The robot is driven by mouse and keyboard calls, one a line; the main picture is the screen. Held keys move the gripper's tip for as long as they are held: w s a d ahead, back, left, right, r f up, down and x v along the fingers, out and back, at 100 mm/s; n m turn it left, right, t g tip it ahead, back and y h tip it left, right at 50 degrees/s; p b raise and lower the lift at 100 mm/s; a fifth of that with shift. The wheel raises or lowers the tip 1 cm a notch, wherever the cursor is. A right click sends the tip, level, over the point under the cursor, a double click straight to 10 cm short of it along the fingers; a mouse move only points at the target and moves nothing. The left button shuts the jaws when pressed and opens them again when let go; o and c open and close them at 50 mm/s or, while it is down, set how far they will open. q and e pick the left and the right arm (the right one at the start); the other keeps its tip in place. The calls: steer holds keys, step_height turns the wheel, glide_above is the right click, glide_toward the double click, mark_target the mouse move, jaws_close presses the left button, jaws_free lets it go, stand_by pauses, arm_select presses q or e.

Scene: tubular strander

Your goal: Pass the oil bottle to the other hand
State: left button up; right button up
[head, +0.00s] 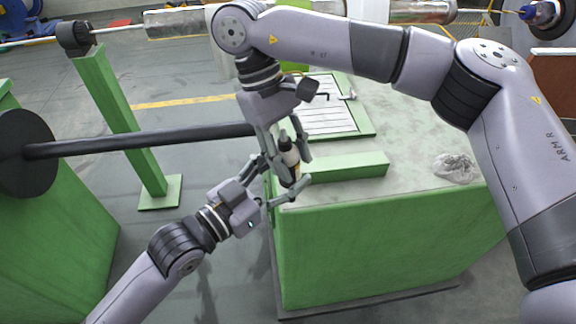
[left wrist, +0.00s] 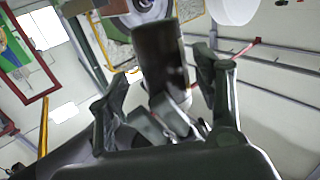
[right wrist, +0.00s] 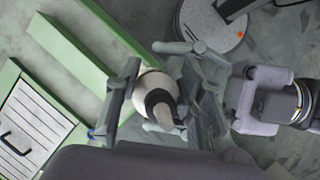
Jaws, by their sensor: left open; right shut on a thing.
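The oil bottle (head: 289,157), pale with a dark top, is upright in the air just off the left side of the green bench. My right gripper (head: 287,148) reaches down from above and is shut on it. My left gripper (head: 281,176) comes from the lower left, open, with its fingers on either side of the bottle's lower part. In the left wrist view the dark bottle (left wrist: 158,60) stands between the open fingers. In the right wrist view the bottle's dark cap and pale shoulder (right wrist: 152,84) sit between my right fingers. Whether the left fingers touch it, I cannot tell.
The green bench (head: 400,230) has a raised green block (head: 345,166), a slatted panel (head: 330,112) with a black hex key, and a crumpled clear bag (head: 456,168). A black bar (head: 140,140) runs in from the left, ending close to my grippers.

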arm_select(q)
steer(key=shift+w+d, duration=0.45)
steer(key=shift+d, duration=0.1)
steer(key=shift+c, duration=0.2)
steer(key=shift+s+d, duration=0.1)
steer(key=shift+s, duration=0.1)
steer(key=c, duration=1.3)
arm_select(e)
steer(key=shift+a, duration=0.1)
steer(key=o, duration=0.9)
arm_select(q)
steer(key=shift+w, duration=0.15)
arm_select(e)
steer(key=o, duration=0.4)
steer(key=shift+o, duration=0.2)
steer(key=shift+r, duration=0.1)
